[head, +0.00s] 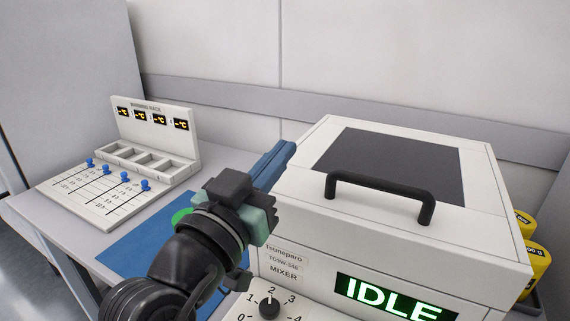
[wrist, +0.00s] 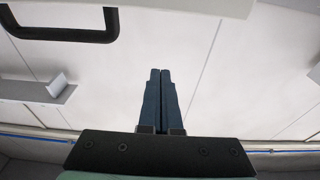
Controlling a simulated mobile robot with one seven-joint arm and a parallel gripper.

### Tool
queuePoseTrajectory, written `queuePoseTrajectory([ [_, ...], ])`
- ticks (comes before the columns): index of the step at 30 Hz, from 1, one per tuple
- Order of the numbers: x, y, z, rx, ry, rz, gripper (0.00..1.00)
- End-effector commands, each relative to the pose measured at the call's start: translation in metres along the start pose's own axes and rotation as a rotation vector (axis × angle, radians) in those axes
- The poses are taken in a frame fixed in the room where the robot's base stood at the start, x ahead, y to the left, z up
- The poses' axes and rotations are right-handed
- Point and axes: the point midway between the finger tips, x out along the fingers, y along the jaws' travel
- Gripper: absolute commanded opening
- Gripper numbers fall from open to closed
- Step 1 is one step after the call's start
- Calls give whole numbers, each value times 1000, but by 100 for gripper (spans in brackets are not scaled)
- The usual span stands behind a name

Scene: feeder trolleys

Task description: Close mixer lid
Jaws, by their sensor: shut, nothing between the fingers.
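The mixer (head: 300,262) is a white box at the right of the head view, with a green IDLE display on its front. Its lid (head: 470,165) has a dark window and lies flat on the body, with no gap that I can see. The black lid handle (head: 380,186) stands along the lid's front side; a black handle also shows at the upper left of the wrist view (wrist: 65,34). My gripper (head: 287,150) is shut and empty, its blue fingers beside the lid's left edge. Its shut fingertips show in the wrist view (wrist: 160,72); I cannot tell whether they touch the mixer.
A warming rack (head: 155,125) with blue sliders stands on the bench at the left. A blue mat (head: 135,245) lies between it and the mixer. Yellow containers (head: 538,262) stand right of the mixer. A wall with a grey rail (head: 230,94) runs behind.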

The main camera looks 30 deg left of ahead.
Motion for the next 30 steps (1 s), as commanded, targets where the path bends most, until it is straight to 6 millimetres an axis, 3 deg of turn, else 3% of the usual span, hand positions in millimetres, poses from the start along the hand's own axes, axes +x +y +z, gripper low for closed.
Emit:
queuePoseTrajectory([
  [1, -6, 0, 20, 0, 17, -1, 0],
  [12, -26, 0, 57, 0, 131, 0, 0],
  [30, -33, 0, 74, -1, 187, 0, 0],
])
